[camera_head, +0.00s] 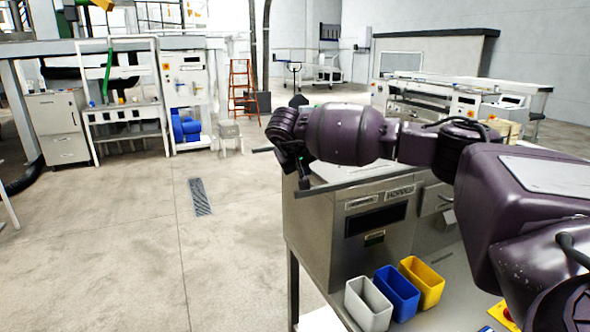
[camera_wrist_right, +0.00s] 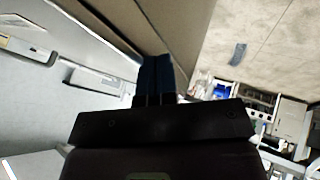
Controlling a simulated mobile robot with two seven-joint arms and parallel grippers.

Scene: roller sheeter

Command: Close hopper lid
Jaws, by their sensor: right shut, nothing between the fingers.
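The hopper (camera_head: 352,228) is a grey metal box with a dark window and a label on its front, standing at the centre right of the head view. A flat light panel with a dark front edge (camera_head: 365,183), seemingly the lid, lies along its top; my right arm hides part of it, and I cannot tell whether it is fully down. My right gripper (camera_head: 270,150) is shut and empty above the hopper's far left corner. In the right wrist view its dark fingers (camera_wrist_right: 155,76) overlap a brownish panel (camera_wrist_right: 178,22); contact is unclear. My left gripper is out of view.
Grey (camera_head: 368,305), blue (camera_head: 398,293) and yellow (camera_head: 424,283) bins stand in front of the hopper. A yellow-and-red button box (camera_head: 504,314) is at the lower right. The concrete floor (camera_head: 130,245) to the left is clear apart from a drain grate (camera_head: 200,197).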

